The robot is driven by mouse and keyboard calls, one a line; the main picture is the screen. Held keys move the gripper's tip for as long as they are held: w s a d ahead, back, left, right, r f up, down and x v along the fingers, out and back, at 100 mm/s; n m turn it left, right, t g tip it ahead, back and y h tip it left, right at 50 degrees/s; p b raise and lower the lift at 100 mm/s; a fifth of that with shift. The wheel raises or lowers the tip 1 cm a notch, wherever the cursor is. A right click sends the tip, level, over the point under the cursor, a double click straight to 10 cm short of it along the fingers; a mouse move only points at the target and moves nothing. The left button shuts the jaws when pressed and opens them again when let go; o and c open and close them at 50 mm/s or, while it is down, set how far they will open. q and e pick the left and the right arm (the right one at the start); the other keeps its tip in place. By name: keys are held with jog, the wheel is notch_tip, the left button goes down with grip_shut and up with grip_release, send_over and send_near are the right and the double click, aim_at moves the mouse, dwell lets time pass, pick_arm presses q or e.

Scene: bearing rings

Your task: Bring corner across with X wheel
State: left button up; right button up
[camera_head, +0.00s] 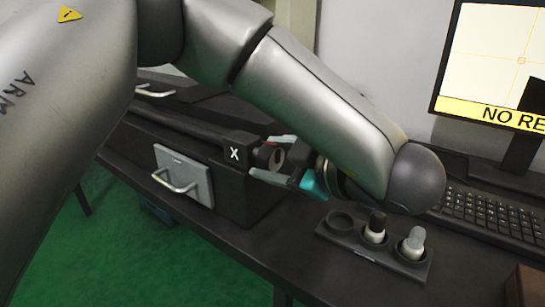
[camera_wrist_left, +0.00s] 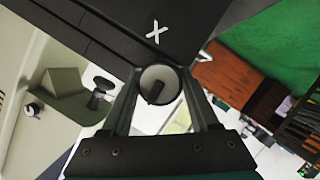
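The X wheel (camera_head: 270,156) is a dark round knob on the side of a black block marked with a white X (camera_head: 234,153). My left gripper (camera_head: 277,160) is around the wheel, one finger on each side. The fingers look spread, with thin gaps; contact is not clear. The monitor (camera_head: 485,104) shows thin crossing lines and a small orange mark (camera_head: 521,60) on a pale field. Its yellow strip reads "NO RE", cut off. My right gripper is not seen.
A grey drawer front with a handle (camera_head: 183,176) is left of the wheel. A brown box (camera_head: 524,287) is at lower right.

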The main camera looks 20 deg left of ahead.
pick_arm(q)
jog(key=c, duration=0.8)
jog(key=shift+n+t, duration=0.5)
jog(key=shift+n, duration=0.3)
jog(key=shift+n+t, duration=0.6)
jog(key=shift+n, duration=0.3)
jog(key=o, duration=1.3)
jog(key=shift+o, duration=0.2)
jog(key=shift+d, duration=0.1)
